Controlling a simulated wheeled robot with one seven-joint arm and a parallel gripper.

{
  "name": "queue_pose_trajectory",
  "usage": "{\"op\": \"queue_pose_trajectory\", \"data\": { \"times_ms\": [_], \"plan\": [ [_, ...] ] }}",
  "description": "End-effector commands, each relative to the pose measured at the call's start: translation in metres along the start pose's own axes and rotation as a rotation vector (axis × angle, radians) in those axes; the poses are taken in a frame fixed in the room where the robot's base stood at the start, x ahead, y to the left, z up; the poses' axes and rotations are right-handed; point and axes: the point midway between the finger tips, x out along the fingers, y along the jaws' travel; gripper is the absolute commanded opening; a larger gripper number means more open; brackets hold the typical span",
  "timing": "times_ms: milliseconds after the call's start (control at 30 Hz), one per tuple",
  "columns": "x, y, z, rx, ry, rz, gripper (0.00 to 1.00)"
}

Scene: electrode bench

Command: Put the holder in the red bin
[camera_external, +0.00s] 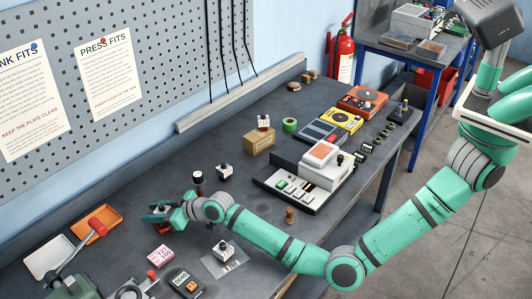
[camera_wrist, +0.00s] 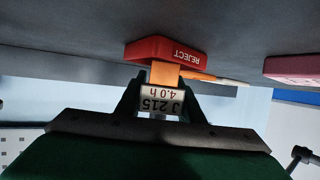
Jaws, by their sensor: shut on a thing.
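The holder (camera_wrist: 160,101) is a small pale block marked "J 215 4.0 h" with an orange part (camera_wrist: 164,73) beyond it. It sits between the two dark fingers of my gripper (camera_wrist: 158,98), which is shut on it. The red bin (camera_wrist: 160,48), marked "REJECT", is just beyond the holder in the wrist view. The orange part overlaps the bin's edge in the picture; I cannot tell if they touch. In the external view my gripper (camera_external: 163,213) is low over the left part of the bench, and the held holder and bin are hard to make out there.
A pink box (camera_external: 160,253), an orange tray (camera_external: 107,213) and a white tray (camera_external: 49,258) are near my gripper. A dark upright piece with a white top (camera_external: 198,181) and a white-topped block (camera_external: 224,171) stand behind it.

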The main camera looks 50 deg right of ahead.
Motion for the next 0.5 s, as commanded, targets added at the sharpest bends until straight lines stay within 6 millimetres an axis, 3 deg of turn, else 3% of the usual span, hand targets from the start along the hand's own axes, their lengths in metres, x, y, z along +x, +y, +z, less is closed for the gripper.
{"op": "queue_pose_trajectory", "data": {
  "times_ms": [467,500],
  "plan": [
    [0.0043,0.0003,0.0099,0.000,0.003,0.001,0.00],
    [0.0044,0.0002,0.0108,0.001,0.001,0.000,0.44]
  ]
}}
